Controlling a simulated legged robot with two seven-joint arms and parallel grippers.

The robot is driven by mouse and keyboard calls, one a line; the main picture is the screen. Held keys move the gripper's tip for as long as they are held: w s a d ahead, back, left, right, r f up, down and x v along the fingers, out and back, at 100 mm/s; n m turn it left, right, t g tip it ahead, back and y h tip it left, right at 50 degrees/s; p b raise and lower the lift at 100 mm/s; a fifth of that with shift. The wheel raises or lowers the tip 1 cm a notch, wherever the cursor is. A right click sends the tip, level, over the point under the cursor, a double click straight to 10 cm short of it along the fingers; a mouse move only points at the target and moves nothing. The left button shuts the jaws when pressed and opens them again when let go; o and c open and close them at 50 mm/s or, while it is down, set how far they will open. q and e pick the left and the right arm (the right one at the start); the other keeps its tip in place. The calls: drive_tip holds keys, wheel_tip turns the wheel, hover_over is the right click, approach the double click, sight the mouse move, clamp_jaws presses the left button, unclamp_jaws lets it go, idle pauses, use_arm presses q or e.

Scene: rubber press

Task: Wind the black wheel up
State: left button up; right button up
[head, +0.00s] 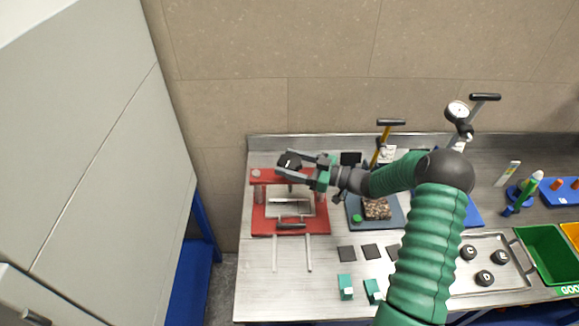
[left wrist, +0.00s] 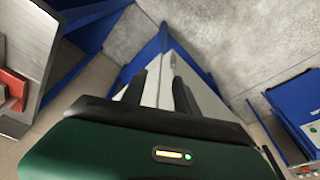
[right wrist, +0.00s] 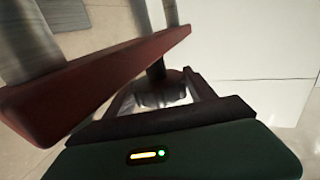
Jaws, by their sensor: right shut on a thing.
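The black wheel (head: 289,160) sits on top of the red press (head: 263,220), at the left end of the bench. My right gripper (head: 292,165) reaches it from the right and is shut on it. In the right wrist view the dark wheel (right wrist: 160,92) shows between the two fingers, beside the red crossbar (right wrist: 95,85) of the press. The fingers cover part of the wheel. My left gripper (left wrist: 158,78) shows only in its own wrist view. Its fingers stand apart with nothing between them, away from the press.
A grey cabinet (head: 95,140) stands left of the steel bench (head: 255,290). Dark square pads (head: 347,253) and green blocks (head: 345,287) lie right of the press. A metal tray (head: 463,285) and green bin (head: 548,255) are farther right.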

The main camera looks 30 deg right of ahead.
drive_tip(key=shift+r+n+g+y, duration=0.1)
drive_tip(key=shift+n+g+y, duration=0.4)
drive_tip(key=shift+y, duration=0.1)
drive_tip(key=shift+r+b, duration=0.1)
drive_tip(key=shift+b, duration=0.2)
drive_tip(key=o, duration=1.4)
drive_tip(key=shift+d, duration=0.1)
drive_tip(key=shift+s+d+f, duration=0.1)
drive_tip(key=shift+d+f, duration=0.1)
drive_tip(key=b+v, duration=0.3)
drive_tip(key=v, duration=1.3)
drive_tip(key=shift+d, duration=0.4)
